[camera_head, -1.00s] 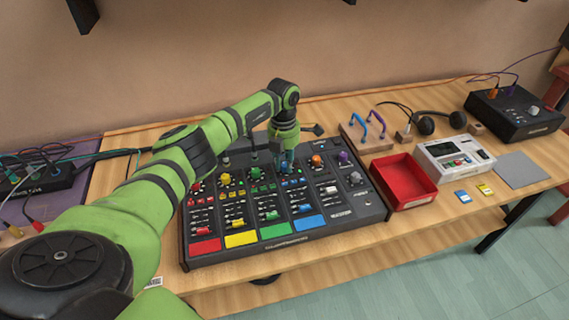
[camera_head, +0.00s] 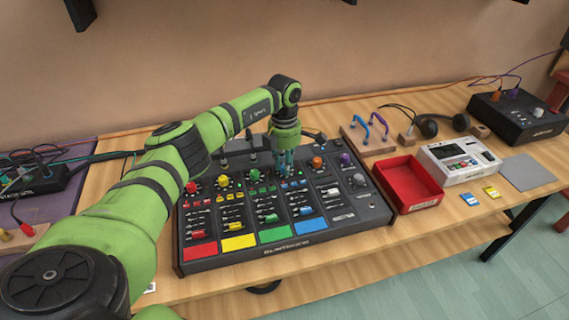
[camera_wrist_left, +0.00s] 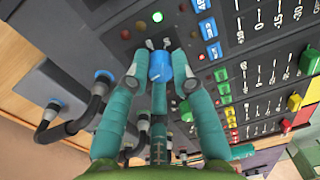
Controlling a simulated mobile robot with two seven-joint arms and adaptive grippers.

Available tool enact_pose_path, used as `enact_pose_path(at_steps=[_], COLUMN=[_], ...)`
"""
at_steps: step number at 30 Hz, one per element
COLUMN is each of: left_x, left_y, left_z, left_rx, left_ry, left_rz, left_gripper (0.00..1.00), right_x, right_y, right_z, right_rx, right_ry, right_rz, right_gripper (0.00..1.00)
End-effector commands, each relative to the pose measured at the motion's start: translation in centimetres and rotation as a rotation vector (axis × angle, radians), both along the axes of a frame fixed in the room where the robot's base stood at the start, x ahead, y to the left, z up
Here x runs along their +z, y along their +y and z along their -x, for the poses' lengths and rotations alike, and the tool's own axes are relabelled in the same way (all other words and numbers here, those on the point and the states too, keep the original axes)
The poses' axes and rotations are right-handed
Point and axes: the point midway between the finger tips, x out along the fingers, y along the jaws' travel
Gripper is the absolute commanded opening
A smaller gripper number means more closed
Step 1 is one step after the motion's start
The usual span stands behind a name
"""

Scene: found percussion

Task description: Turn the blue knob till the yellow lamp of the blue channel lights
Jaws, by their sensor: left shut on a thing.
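The dark mixer panel (camera_head: 350,215) stands on the wooden table with coloured channel strips. My left gripper (camera_head: 286,168) points down onto the blue channel's upper part and covers the blue knob there. In the left wrist view the blue knob (camera_wrist_left: 160,66), with a pale pointer line, sits between the two teal fingertips of my left gripper (camera_wrist_left: 159,68), shut on its sides. The blue strip's label (camera_head: 309,225) is at the panel's front. A small whitish lamp (camera_wrist_left: 157,17) looks bright in the wrist view; I cannot tell whether it is the yellow lamp. My right gripper is out of view.
An orange knob (camera_head: 317,162) and a purple knob (camera_head: 346,158) stand close right of my gripper. A red tray (camera_head: 408,184) is right of the mixer, with a white device (camera_head: 458,160) beyond. Black cable plugs (camera_wrist_left: 98,92) rise near the fingers.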

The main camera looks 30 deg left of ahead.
Motion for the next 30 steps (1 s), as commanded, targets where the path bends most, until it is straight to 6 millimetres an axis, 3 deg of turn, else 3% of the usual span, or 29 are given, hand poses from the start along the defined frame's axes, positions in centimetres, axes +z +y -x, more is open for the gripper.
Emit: enact_pose_path(at_steps=[5, 6, 7, 8, 20, 23, 30], left_x=[0.3, 0.3, 0.3, 0.3, 0.6, 1.9, 7.1], left_y=[-0.3, -0.3, -0.3, -0.3, 0.0, 0.0, 0.1], left_z=[-0.3, -0.3, -0.3, -0.3, -0.2, -0.2, -0.4], left_rx=[-0.002, -0.001, -0.001, -0.002, 0.001, 0.001, 0.0], left_ry=[-0.012, -0.012, -0.011, -0.01, -0.005, -0.006, -0.008], left_rz=[0.006, 0.006, 0.006, 0.006, 0.002, 0.002, 0.002], left_gripper=[0.0, 0.32, 0.44, 0.48, 0.48, 0.48, 0.48], right_x=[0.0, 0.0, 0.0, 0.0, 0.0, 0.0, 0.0], right_y=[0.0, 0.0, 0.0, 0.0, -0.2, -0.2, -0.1], right_z=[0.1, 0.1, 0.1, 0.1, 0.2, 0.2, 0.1], right_rx=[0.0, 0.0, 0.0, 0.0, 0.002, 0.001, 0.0], right_ry=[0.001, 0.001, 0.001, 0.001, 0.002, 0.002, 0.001], right_rz=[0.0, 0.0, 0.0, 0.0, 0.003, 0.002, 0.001], right_gripper=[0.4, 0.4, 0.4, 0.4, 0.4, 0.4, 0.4])
